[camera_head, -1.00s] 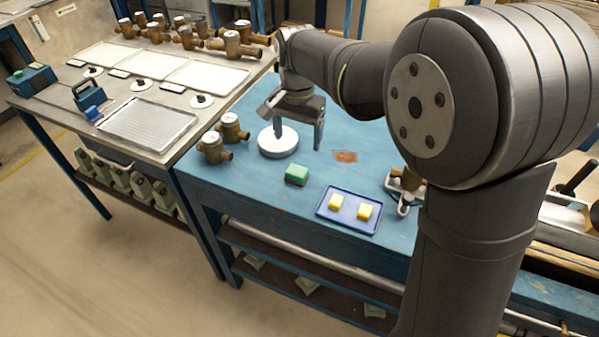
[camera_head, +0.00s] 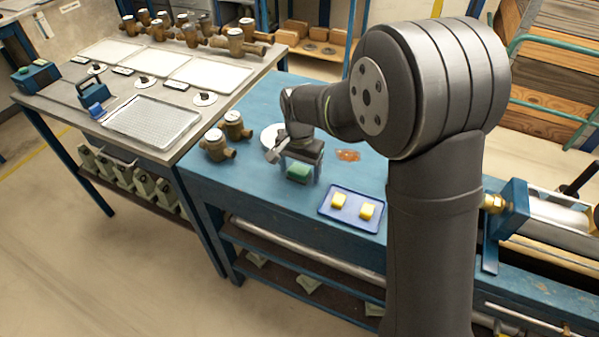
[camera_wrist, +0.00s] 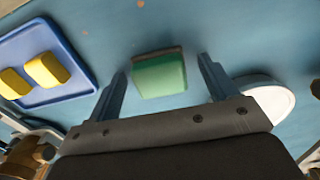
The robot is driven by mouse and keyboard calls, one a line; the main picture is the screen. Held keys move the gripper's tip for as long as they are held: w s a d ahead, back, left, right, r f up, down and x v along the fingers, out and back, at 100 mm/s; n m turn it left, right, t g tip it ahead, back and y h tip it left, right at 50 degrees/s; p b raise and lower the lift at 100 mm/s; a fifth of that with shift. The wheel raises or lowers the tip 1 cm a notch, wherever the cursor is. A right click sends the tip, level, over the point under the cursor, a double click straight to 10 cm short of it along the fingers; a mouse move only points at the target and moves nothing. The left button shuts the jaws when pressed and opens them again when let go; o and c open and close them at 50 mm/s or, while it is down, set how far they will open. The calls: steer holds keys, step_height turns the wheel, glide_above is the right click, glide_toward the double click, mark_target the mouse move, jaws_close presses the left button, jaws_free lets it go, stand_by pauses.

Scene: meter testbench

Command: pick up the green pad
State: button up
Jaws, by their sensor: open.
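The green pad (camera_head: 299,171) sits on the blue bench, and its top shows just below my gripper in the head view. My gripper (camera_head: 297,172) is open, pointing down over the pad. In the wrist view, the green pad (camera_wrist: 159,75) lies between the two fingers of my gripper (camera_wrist: 160,72), with a gap on each side. It has a darker layer along its far edge. I cannot tell how far the fingertips are above the bench.
A blue tray (camera_head: 326,211) with two yellow pads (camera_head: 367,211) stands to the right of the green pad. A white round dish (camera_head: 268,134) is behind my gripper. Brass meters (camera_head: 216,147) stand to the left. An orange-brown patch (camera_head: 348,155) marks the bench.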

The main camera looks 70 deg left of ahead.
mark_target(301, 169)
steer(key=c, duration=1.1)
steer(key=shift+o, duration=0.2)
steer(key=shift+r, duration=0.45)
steer(key=r, duration=0.3)
steer(key=shift+w+d+r, duration=0.1)
steer(key=shift+w+r, duration=0.1)
steer(key=shift+r, duration=0.15)
steer(key=w+d+r, duration=0.6)
steer(key=w, duration=0.3)
steer(key=shift+d+r, duration=0.2)
steer(key=shift+d, duration=0.1)
